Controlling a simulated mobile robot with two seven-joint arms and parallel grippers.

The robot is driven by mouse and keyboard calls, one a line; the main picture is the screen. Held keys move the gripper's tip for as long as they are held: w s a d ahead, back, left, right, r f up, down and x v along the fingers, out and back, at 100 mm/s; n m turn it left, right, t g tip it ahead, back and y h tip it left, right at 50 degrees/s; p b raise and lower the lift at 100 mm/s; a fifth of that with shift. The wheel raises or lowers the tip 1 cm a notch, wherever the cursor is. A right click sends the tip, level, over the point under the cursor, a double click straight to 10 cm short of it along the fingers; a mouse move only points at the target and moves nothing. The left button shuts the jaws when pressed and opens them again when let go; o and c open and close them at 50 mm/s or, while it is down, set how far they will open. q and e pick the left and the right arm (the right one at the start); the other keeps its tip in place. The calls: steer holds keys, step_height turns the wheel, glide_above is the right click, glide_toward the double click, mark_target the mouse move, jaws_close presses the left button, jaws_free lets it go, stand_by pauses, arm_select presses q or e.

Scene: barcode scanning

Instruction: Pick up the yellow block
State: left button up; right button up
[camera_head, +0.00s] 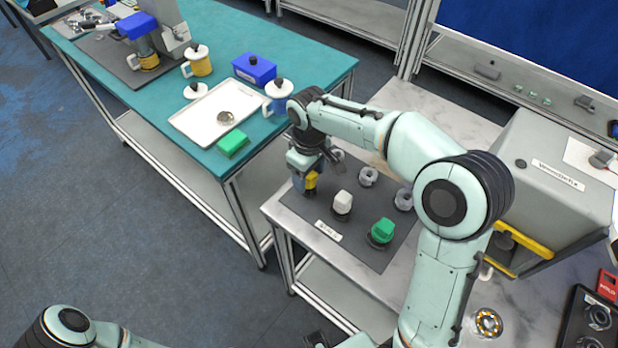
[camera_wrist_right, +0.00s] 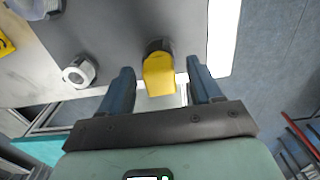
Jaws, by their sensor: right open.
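The yellow block (camera_head: 311,181) sits on a dark round holder near the left corner of the grey mat (camera_head: 327,220). My right gripper (camera_head: 307,170) is right over it and partly hides it. In the right wrist view the yellow block (camera_wrist_right: 158,76) lies between the two spread blue fingers of my right gripper (camera_wrist_right: 163,85), with a gap visible on each side.
A white block (camera_head: 343,201) and a green block (camera_head: 382,230) stand on the mat, with grey ring-shaped parts (camera_head: 368,176) behind. A grey machine (camera_head: 545,170) is to the right. The teal table (camera_head: 290,50) with a white tray (camera_head: 196,131) stands at the left.

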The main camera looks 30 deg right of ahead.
steer(key=c, duration=1)
steer(key=shift+c, duration=0.2)
